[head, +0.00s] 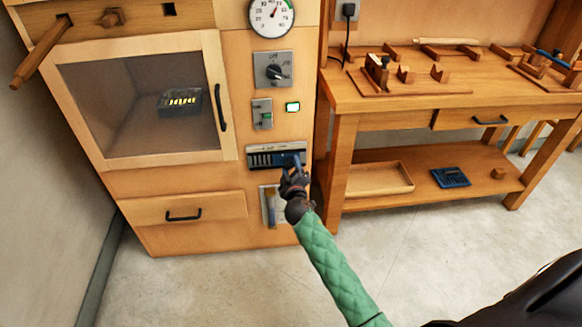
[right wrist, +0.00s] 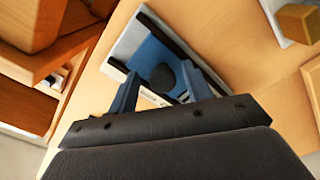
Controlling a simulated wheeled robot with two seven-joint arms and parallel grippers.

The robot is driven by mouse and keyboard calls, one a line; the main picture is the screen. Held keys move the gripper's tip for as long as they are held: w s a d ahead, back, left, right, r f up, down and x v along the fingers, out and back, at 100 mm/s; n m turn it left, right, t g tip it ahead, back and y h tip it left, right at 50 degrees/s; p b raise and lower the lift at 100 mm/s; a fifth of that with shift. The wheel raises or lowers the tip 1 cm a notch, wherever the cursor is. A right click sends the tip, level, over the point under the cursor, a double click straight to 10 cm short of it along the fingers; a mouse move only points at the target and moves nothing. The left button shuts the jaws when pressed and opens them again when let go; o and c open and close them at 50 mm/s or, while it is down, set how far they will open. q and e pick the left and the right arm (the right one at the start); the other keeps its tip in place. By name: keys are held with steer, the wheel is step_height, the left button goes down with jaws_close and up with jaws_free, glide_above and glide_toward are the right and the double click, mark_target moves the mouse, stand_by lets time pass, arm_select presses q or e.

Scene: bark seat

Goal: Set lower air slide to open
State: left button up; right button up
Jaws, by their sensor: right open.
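The lower air slide (head: 262,158) is a metal vent plate low on the wooden cabinet's front. Dark slots show on its left part, and a blue plate shows at its right. In the right wrist view the blue slide plate (right wrist: 150,52) carries a dark round knob (right wrist: 163,77). My right gripper (head: 293,165) is at the right end of the vent. In the wrist view its two blue fingers (right wrist: 158,72) are open, one on each side of the knob. I cannot tell whether they touch it. My left gripper is not in view.
Above the vent are a small switch plate (head: 262,114), a rotary knob panel (head: 273,71) and a dial gauge (head: 271,15). A glazed door (head: 212,95) is at the left. The workbench (head: 338,100) stands close on the right. Floor in front is clear.

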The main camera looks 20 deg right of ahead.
steer(key=v, duration=0.7)
steer(key=shift+w+r, duration=0.1)
